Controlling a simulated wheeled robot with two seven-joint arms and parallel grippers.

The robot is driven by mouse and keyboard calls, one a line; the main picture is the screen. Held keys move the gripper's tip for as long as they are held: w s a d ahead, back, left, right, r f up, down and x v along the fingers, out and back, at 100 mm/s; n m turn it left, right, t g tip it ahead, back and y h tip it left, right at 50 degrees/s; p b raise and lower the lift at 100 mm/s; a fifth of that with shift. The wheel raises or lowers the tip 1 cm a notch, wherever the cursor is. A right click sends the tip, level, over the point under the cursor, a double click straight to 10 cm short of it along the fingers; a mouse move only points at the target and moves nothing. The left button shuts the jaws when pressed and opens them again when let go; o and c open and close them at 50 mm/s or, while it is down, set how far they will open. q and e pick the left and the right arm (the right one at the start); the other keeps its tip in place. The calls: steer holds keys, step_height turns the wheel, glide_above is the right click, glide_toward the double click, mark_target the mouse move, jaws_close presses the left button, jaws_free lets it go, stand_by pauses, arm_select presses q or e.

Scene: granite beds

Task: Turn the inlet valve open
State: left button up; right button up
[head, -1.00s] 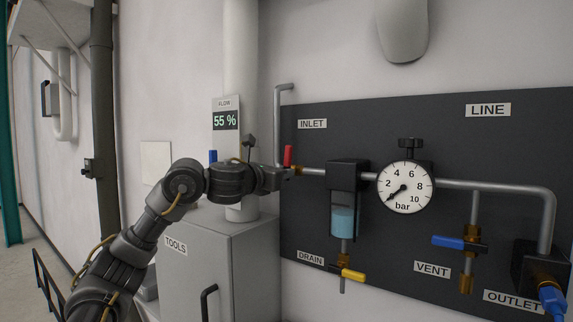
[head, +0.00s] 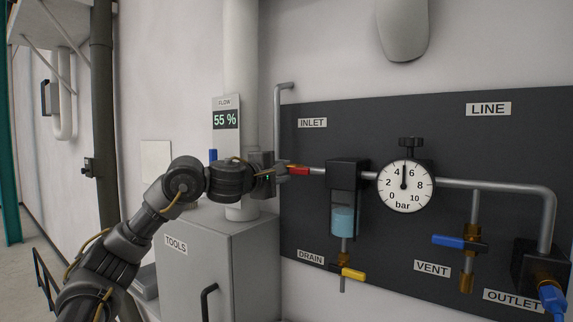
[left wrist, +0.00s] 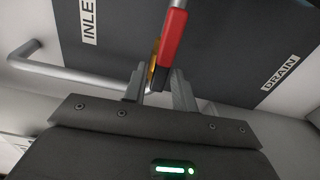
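The red inlet valve handle (head: 299,171) lies flat along the grey pipe, right of the INLET riser. My left gripper (head: 283,171) reaches it from the left. In the left wrist view, the red handle (left wrist: 172,45) sits between the two fingers of my left gripper (left wrist: 160,88), which appear closed on its near end. Brass of the valve (left wrist: 153,68) shows just beside it; the rest of the valve body is mostly hidden. The pressure gauge (head: 405,187) needle points nearly straight up, around 5 bar. My right gripper is out of view.
A dark panel (head: 385,265) carries a filter bowl (head: 343,220), a yellow drain handle (head: 353,273), a blue vent handle (head: 448,242) and the outlet. The grey tools cabinet (head: 235,270) stands below my left forearm.

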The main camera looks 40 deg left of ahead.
arm_select(q)
steer(key=shift+o, duration=0.2)
steer(key=s, duration=0.6)
stand_by(0.4)
steer(key=s+b, duration=0.1)
steer(key=s, duration=0.9)
steer(key=shift+s+d+b, duration=0.15)
steer(key=shift+s+b, duration=0.25)
steer(key=shift+f, duration=0.1)
